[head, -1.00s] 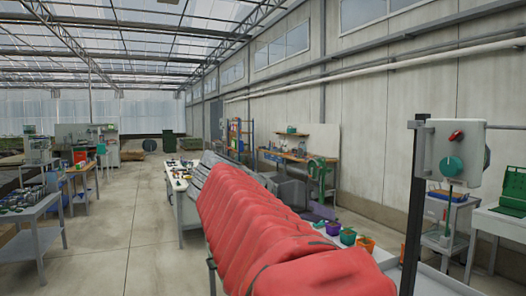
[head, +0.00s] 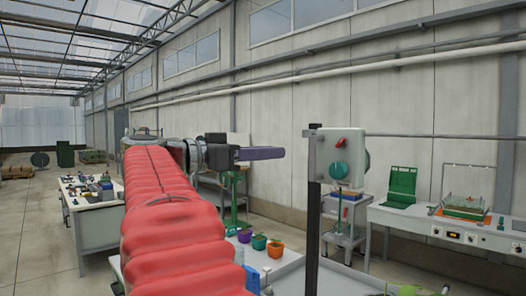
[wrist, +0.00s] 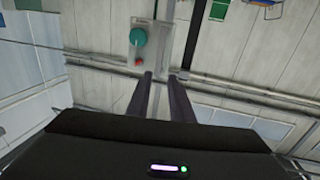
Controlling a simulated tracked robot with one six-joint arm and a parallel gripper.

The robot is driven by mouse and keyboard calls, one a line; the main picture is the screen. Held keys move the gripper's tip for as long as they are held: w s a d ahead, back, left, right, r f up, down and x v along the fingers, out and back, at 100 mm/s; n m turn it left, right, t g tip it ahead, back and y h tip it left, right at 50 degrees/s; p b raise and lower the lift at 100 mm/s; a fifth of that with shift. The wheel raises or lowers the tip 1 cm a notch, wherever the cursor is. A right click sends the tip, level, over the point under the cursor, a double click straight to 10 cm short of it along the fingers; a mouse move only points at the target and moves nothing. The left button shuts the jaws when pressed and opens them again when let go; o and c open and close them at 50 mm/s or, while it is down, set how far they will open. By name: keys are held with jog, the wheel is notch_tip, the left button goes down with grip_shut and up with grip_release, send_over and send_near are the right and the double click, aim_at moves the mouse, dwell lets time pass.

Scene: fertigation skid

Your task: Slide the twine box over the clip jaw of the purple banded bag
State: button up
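I cannot make out the twine box, the purple banded bag or its clip jaw in either view. My gripper (head: 282,153) is raised in the head view, at the end of my red-sleeved arm, pointing right towards the grey control box. In the wrist view my gripper (wrist: 163,75) shows two dark fingers standing apart with nothing between them.
The grey control box (head: 342,158) with a green knob stands on a dark post (head: 312,215). Small purple (head: 259,242), green (head: 244,235) and orange (head: 275,250) pots stand on the bench below. A white equipment table (head: 440,225) is at right.

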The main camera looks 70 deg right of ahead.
aim_at(311, 150)
jog(key=shift+x, duration=6.65)
jog(key=shift+c, duration=0.7)
grip_shut()
jog(key=shift+a+f, duration=0.1)
jog(key=shift+a, duration=0.05)
jog(key=shift+s, duration=0.1)
